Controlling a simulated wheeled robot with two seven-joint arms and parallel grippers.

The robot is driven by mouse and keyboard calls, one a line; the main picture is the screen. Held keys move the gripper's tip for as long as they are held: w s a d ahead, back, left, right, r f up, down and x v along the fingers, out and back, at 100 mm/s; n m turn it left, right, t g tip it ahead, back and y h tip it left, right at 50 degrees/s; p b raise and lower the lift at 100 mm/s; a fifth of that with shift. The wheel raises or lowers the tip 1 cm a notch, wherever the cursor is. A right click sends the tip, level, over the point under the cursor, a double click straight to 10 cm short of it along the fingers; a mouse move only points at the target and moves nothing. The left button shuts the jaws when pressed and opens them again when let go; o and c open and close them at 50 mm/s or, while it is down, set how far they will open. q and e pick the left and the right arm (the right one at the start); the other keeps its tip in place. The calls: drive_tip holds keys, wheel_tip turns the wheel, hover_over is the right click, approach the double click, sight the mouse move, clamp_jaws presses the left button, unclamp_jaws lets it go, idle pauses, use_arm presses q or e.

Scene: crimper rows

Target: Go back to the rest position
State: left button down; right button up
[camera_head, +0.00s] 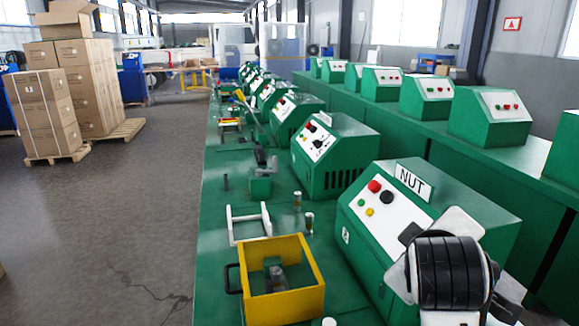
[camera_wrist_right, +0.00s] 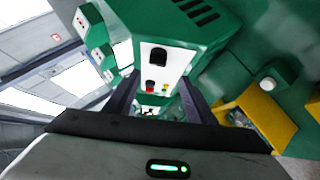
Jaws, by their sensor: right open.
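My right arm shows at the lower right of the head view, in front of the green machine with the NUT sign (camera_head: 412,180). Its black, ringed wrist hides part of that machine's right side; its fingers cannot be made out there. In the right wrist view my right gripper (camera_wrist_right: 158,88) has its two dark fingers apart with nothing held between them. Beyond the fingers is a green machine (camera_wrist_right: 205,45) with a white button panel (camera_wrist_right: 165,62). My left gripper is in neither view.
A yellow open box (camera_head: 314,297) stands on the green bench (camera_head: 222,205), with a white frame (camera_head: 238,228) behind it. More green machines (camera_head: 328,155) line the bench and a second row at right. Stacked cartons (camera_head: 45,105) stand at left. The grey floor between is clear.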

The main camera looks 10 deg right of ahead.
drive_tip(key=s+a+f+g+y, duration=0.15)
drive_tip(key=s+f, duration=0.25)
drive_tip(key=f, duration=0.5)
drive_tip(key=s+a+f+g+y, duration=0.15)
drive_tip(key=s+f, duration=0.25)
drive_tip(key=f, duration=0.4)
drive_tip(key=s+a+f+m+g+y, duration=0.3)
drive_tip(key=s+a+f+y, duration=0.1)
drive_tip(key=s+f, duration=0.95)
drive_tip(key=w+a+f+t+y, duration=0.2)
drive_tip(key=a+f+t, duration=0.2)
drive_tip(key=f, duration=0.7)
drive_tip(key=shift+a+f+t, duration=0.15)
drive_tip(key=shift+a+t, duration=0.15)
drive_tip(key=shift+a, duration=0.45)
